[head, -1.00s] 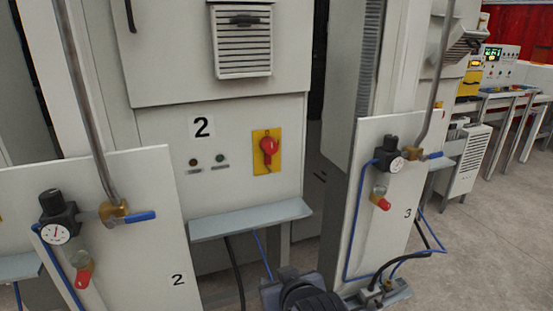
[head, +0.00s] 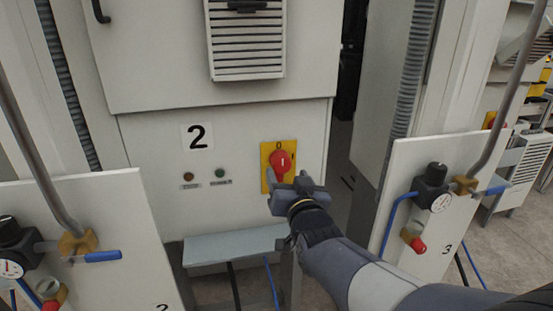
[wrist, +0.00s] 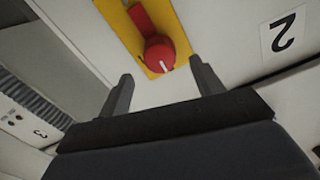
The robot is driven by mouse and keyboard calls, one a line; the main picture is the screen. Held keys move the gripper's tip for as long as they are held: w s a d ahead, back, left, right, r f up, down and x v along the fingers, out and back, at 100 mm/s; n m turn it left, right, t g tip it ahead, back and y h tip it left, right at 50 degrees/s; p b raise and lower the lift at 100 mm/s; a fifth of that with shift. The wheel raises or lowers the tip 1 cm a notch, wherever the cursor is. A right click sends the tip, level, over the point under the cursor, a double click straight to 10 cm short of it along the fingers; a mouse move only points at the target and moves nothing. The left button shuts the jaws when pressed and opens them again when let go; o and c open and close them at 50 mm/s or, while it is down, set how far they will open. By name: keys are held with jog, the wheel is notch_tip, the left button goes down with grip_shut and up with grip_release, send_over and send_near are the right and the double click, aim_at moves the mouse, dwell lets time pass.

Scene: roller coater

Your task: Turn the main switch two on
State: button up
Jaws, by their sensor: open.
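The main switch two is a red rotary knob (head: 281,163) on a yellow plate (head: 266,157), on the grey cabinet front beside the black number 2 (head: 197,137). Its white mark points up toward the "0" in the head view. In the wrist view the red knob (wrist: 158,52) stands just beyond my fingertips. My gripper (head: 296,182) is just below and in front of the knob in the head view, hiding the plate's lower part. My gripper also shows in the wrist view (wrist: 163,78), with its two fingers apart and nothing between them. I see no clear contact with the knob.
A narrow grey shelf (head: 235,245) juts out below the switch. Two small indicator lamps (head: 205,174) sit left of it. Panels with gauges and pipes stand on both sides, the right one (head: 440,200) near my arm. A vent (head: 247,45) is above.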

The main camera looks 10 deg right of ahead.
aim_at(283, 166)
jog(key=shift+w+p, duration=0.65)
jog(key=shift+w, duration=2.5)
jog(key=c, duration=1)
